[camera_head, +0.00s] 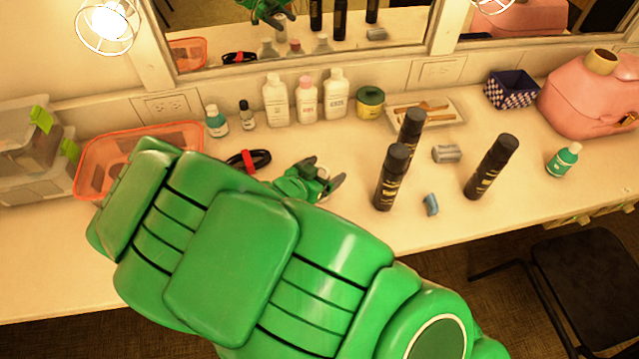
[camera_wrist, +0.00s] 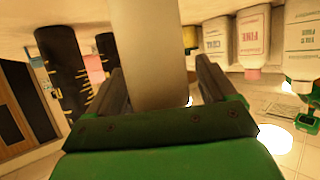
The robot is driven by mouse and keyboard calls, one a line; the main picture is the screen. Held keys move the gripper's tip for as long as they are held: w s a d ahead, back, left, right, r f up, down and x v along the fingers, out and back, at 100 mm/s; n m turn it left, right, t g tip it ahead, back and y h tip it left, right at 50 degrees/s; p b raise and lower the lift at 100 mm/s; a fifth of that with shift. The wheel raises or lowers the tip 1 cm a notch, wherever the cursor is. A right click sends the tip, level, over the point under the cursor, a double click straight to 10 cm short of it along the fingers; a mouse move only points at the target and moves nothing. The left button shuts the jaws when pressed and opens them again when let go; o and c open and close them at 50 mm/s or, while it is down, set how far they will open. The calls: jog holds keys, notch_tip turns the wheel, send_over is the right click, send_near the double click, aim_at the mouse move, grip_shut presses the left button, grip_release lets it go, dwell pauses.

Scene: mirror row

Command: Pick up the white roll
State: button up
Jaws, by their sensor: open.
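My gripper (camera_head: 325,182) is low over the counter in the left middle of the head view, pointing right. In the wrist view its two dark fingers (camera_wrist: 165,95) are spread apart. The white roll (camera_wrist: 150,45) is a smooth, pale, wide shape between and beyond the fingers in the wrist view, running off the top edge. I cannot tell whether either finger touches it.
Black spray cans (camera_head: 392,178) stand to the right of my gripper, with a small grey roll (camera_head: 446,153) and a blue roll (camera_head: 431,204) near them. White bottles (camera_head: 307,100) line the mirror. An orange basket (camera_head: 185,128) is partly behind my arm.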

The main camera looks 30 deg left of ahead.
jog(key=c, duration=1.1)
jog(key=shift+r, duration=0.15)
